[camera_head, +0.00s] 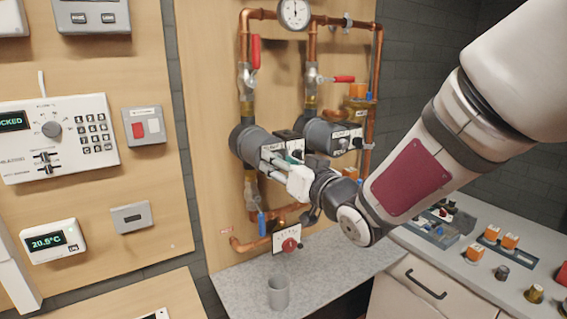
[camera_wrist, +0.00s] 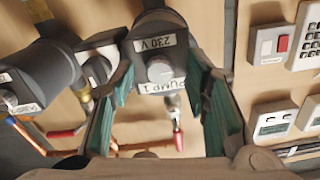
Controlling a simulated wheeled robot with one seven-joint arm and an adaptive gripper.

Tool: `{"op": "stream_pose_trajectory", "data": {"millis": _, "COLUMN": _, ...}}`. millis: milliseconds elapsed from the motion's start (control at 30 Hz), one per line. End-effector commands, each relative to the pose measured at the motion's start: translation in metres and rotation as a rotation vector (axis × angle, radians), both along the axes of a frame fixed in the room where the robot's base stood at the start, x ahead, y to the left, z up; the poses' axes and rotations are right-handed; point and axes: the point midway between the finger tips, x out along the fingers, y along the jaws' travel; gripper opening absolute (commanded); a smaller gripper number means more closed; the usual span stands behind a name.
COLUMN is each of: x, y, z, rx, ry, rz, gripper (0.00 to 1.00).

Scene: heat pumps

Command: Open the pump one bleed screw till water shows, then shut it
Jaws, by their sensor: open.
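Pump one (camera_head: 248,143) is the left dark grey pump on the copper pipes. In the wrist view, pump one (camera_wrist: 158,25) appears upside down with "230 V" and "PUMP 1" labels. Its round silver bleed screw (camera_wrist: 160,70) sits in the middle of its front. My gripper (camera_head: 273,163) is in front of pump one, and its fingers hide part of the pump face. In the wrist view my gripper (camera_wrist: 163,80) is open, its green-padded fingers on either side of the screw. Light shows between pads and screw; how far off the tips are I cannot tell. I see no water.
Pump two (camera_head: 325,136) is close on the right and also shows in the wrist view (camera_wrist: 45,65). A grey cup (camera_head: 279,292) stands on the counter (camera_head: 335,275). Control boxes hang left.

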Motion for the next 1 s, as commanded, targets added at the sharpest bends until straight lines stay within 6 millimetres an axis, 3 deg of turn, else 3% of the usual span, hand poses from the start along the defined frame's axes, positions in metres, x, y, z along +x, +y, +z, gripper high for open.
{"op": "stream_pose_trajectory", "data": {"millis": 133, "x": -0.0001, "y": -0.0001, "z": 0.0001, "rx": 0.000, "ry": 0.000, "rz": 0.000, "gripper": 0.41}}
{"op": "stream_pose_trajectory", "data": {"millis": 300, "x": -0.0002, "y": -0.0001, "z": 0.0001, "rx": 0.000, "ry": 0.000, "rz": 0.000, "gripper": 0.02}}
{"op": "stream_pose_trajectory", "data": {"millis": 333, "x": -0.0001, "y": -0.0001, "z": 0.0002, "rx": 0.000, "ry": 0.000, "rz": 0.000, "gripper": 0.00}}
{"op": "stream_pose_trajectory", "data": {"millis": 733, "x": 0.0005, "y": 0.0000, "z": -0.0001, "rx": -0.040, "ry": -0.031, "rz": 0.000, "gripper": 0.00}}
{"op": "stream_pose_trajectory", "data": {"millis": 1000, "x": 0.0015, "y": 0.0001, "z": -0.0013, "rx": -0.187, "ry": -0.131, "rz": 0.000, "gripper": 0.00}}
